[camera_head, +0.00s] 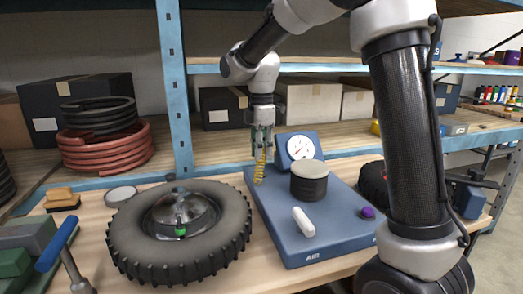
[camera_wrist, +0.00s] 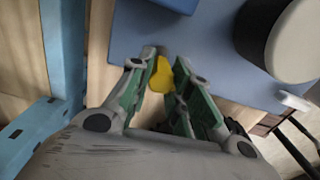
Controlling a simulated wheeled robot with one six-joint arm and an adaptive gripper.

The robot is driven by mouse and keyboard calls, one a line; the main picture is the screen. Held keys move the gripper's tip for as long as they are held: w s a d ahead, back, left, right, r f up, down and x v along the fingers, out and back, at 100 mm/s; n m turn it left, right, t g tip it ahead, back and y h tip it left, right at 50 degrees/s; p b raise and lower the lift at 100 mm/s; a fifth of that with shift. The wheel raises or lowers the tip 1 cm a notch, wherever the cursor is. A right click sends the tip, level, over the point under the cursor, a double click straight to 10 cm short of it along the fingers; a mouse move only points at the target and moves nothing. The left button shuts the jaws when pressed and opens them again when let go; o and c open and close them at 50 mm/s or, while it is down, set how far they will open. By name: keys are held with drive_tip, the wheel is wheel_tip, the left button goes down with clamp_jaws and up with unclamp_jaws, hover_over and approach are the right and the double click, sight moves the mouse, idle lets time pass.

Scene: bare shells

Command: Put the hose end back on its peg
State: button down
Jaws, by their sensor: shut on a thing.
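My gripper (camera_head: 262,148) hangs over the left back part of a blue base marked AIR (camera_head: 285,240). Its jaws are shut on the yellow hose end (camera_head: 259,170), a coiled yellow piece pointing down below the fingers. In the wrist view the yellow hose end (camera_wrist: 161,75) sits between the green-padded fingertips (camera_wrist: 160,58). A short white rod (camera_head: 303,222) stands out near the front of the base; it may be the peg, but I cannot tell. I cannot tell whether the hose end touches the base.
A dark drum with a pale top (camera_head: 309,182) and a gauge box (camera_head: 299,147) stand right of my gripper. A purple knob (camera_head: 367,212) is at the base's right. A tyre (camera_head: 180,230) lies to the left. A blue shelf post (camera_head: 175,90) rises behind.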

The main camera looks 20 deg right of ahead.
drive_tip(key=shift+f, duration=1.8)
idle(1.2)
drive_tip(key=c, duration=0.6)
unclamp_jaws()
drive_tip(key=shift+r, duration=0.2)
idle(0.4)
drive_tip(key=shift+r, duration=1.3)
drive_tip(key=shift+r, duration=0.1)
drive_tip(key=shift+r, duration=3.45)
